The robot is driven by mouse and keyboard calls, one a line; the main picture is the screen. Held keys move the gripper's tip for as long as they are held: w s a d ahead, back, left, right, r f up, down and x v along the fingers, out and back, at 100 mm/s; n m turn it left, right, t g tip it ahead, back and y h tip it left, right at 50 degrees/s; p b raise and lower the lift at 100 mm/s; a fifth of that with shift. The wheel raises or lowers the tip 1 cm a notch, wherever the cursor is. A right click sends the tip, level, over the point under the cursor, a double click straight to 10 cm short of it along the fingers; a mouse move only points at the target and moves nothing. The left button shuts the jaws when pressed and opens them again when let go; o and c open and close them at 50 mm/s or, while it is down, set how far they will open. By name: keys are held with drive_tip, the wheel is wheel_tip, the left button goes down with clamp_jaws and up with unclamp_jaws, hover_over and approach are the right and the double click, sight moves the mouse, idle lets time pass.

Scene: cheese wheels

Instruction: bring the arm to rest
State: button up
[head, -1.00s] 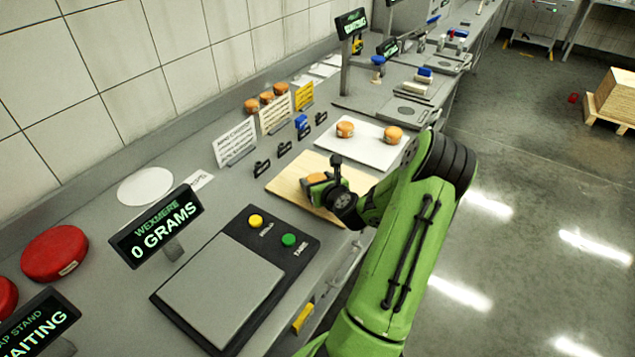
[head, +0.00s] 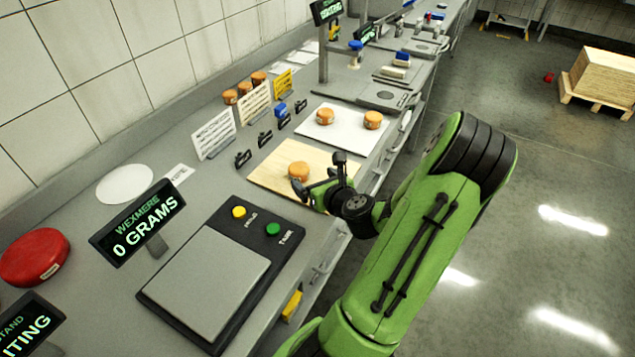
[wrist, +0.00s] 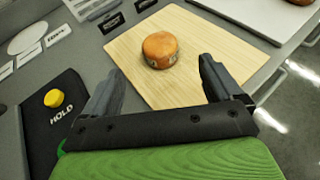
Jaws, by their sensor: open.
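My gripper (head: 318,178) is open and empty above the near edge of the wooden board (head: 268,180). In the wrist view its two dark fingers (wrist: 158,95) stand wide apart. A small orange cheese wheel (head: 298,171) rests on the board, beyond the fingertips; it also shows in the wrist view (wrist: 160,50), with clear space between it and both fingers. My green arm reaches in from the lower right of the head view.
A white board (head: 347,132) behind holds two more orange cheese wheels. A scale (head: 205,285) reading 0 grams stands at the front left, with a yellow and a green button. A red wheel (head: 35,257) lies far left. Open floor lies right.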

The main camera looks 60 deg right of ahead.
drive_tip(key=shift+v, duration=0.85)
drive_tip(key=shift+w, duration=0.1)
drive_tip(key=w+a+n+y, duration=0.2)
drive_tip(key=a+n, duration=0.2)
drive_tip(key=w+a+r+n+g+y, duration=0.1)
drive_tip(key=w+a+n, duration=0.1)
drive_tip(key=a+n, duration=0.2)
drive_tip(key=w+a+n+y, duration=0.2)
drive_tip(key=a+n, duration=0.2)
drive_tip(key=n, duration=0.1)
drive_tip(key=shift+w+a+r+n+y+p, duration=0.2)
drive_tip(key=shift+w+n+y+p, duration=0.1)
drive_tip(key=shift+p, duration=0.1)
drive_tip(key=a+n+g, duration=0.1)
drive_tip(key=a+n, duration=0.1)
drive_tip(key=n, duration=0.1)
drive_tip(key=a+r+n+g+y, duration=0.1)
drive_tip(key=a+n, duration=0.2)
drive_tip(key=a+r+n+g, duration=0.1)
drive_tip(key=a+n, duration=0.2)
drive_tip(key=shift+s+a+r+p, duration=0.1)
drive_tip(key=shift+s+r+p, duration=0.1)
drive_tip(key=shift+p, duration=0.1)
drive_tip(key=s+a+r+n+g+p, duration=0.1)
drive_tip(key=s+a+r+n+g, duration=0.1)
drive_tip(key=s+a+r+n, duration=0.9)
drive_tip(key=s+n, duration=0.3)
drive_tip(key=n, duration=0.5)
drive_tip(key=shift+a+p, duration=0.35)
drive_tip(key=shift+s+r, duration=0.15)
